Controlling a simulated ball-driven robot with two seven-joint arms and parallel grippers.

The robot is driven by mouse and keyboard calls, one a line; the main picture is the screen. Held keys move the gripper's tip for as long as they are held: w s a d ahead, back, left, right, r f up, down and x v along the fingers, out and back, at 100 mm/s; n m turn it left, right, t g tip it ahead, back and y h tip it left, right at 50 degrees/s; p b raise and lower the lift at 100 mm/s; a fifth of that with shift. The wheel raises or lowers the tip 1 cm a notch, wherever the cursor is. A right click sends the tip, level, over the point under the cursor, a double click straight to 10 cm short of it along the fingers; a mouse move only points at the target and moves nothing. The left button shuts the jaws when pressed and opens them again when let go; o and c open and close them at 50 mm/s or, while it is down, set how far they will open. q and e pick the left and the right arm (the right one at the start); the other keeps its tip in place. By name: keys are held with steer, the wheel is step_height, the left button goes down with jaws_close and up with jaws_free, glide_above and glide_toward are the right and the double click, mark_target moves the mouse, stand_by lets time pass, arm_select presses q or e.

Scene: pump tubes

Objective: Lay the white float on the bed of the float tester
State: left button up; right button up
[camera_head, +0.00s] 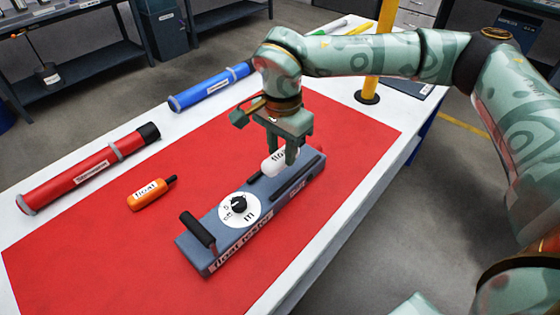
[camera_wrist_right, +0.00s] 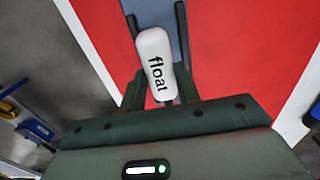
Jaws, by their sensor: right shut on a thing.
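The white float (camera_head: 271,167) is in my right gripper (camera_head: 281,158), which is shut on it, over the far end of the float tester. I cannot tell whether the float touches the bed. My left gripper is not in view.
A red tube (camera_head: 85,172) and a blue tube (camera_head: 210,88) lie along the table's far left side. A yellow post (camera_head: 376,60) stands at the back right.

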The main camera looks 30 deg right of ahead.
mark_target(282, 150)
steer(key=shift+w+d+f, duration=0.1)
steer(key=shift+w+f, duration=0.1)
steer(key=shift+f, duration=0.05)
steer(key=f, duration=0.1)
steer(key=f+b, duration=0.2)
steer(key=f, duration=0.1)
steer(key=shift+w+d, duration=0.15)
steer(key=shift+w, duration=0.15)
steer(key=shift+s+r, duration=0.1)
steer(key=shift+r, duration=0.1)
steer(key=o, duration=1)
steer(key=shift+f, duration=0.15)
arm_select(q)
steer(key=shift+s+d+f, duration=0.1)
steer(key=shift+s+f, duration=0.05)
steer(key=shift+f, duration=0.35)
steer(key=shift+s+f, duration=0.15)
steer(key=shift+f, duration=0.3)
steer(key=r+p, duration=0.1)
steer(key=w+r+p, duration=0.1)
steer(key=p, duration=0.1)
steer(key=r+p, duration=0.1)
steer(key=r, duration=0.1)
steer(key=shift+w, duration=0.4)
arm_select(e)
step_height(282, 150, up, 12)
steer(key=shift+r, duration=0.2)
